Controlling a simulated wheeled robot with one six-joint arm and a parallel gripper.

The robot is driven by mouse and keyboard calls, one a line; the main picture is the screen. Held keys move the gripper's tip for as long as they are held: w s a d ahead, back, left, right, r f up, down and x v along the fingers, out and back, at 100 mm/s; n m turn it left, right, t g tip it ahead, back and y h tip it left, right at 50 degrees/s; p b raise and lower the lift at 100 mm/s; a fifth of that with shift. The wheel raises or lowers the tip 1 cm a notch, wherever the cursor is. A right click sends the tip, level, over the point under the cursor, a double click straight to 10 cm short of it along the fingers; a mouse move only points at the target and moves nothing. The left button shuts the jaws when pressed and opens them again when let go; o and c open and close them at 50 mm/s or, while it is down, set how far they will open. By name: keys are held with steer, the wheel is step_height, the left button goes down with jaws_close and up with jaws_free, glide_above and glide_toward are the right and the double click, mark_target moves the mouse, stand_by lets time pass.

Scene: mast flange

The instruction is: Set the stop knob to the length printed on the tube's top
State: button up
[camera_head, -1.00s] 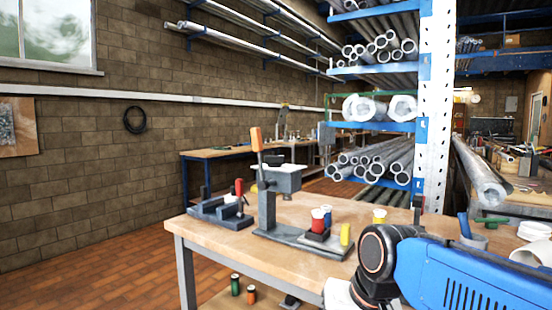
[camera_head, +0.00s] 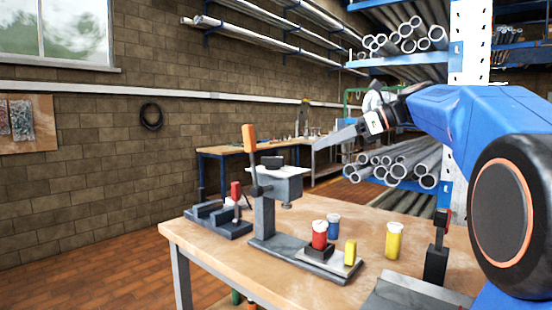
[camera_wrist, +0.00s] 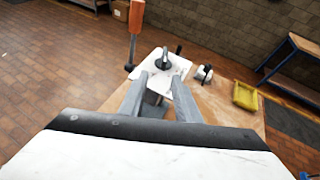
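A press with an orange lever (camera_head: 249,139) stands on the bench. Its pale head (camera_head: 279,184) has a dark knob (camera_head: 272,161) on top, also visible in the wrist view (camera_wrist: 163,63). I cannot read any scale by it. A red tube (camera_head: 319,238) with a white top stands upright in a dark block on the press base. Its print is too small to read. My gripper (camera_head: 318,144) is above and to the right of the press head in the head view. In the wrist view its fingers (camera_wrist: 160,76) are apart and empty, with the knob beyond the tips.
A blue tube (camera_head: 333,226) and a yellow tube (camera_head: 394,241) stand on the wooden bench (camera_head: 210,262). A yellow block (camera_head: 351,252) is on the press base. A dark fixture with a red handle (camera_head: 236,191) stands behind left. Tube racks (camera_head: 395,62) rise behind my arm.

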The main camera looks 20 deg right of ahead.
mark_target(272, 158)
steer(key=x, duration=0.5)
steer(key=w+x, duration=0.1)
steer(key=x, duration=0.5)
steer(key=r+x, duration=0.1)
steer(key=x, duration=0.4)
steer(key=shift+w, duration=0.3)
jaws_close()
